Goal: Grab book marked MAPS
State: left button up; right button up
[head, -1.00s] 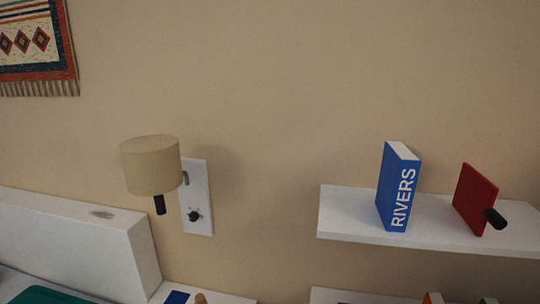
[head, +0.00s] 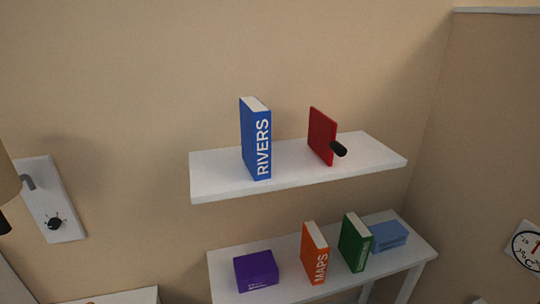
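The orange book marked MAPS (head: 315,254) stands upright on the lower white shelf or table (head: 226,274), with its lettered spine facing me. A green book (head: 356,243) stands just to its right, with a small gap between them. A purple box-like object (head: 256,271) lies to its left. Neither of my grippers shows in the head view.
Above is a white wall shelf (head: 215,182) with a blue RIVERS book (head: 256,139) and a red panel with a black knob (head: 322,136). A light blue block (head: 388,237) sits right of the green book. A switch plate (head: 48,200) is at left, a clock (head: 527,247) at right.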

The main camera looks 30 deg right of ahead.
aim_at(315, 252)
jog(key=z, duration=1.35)
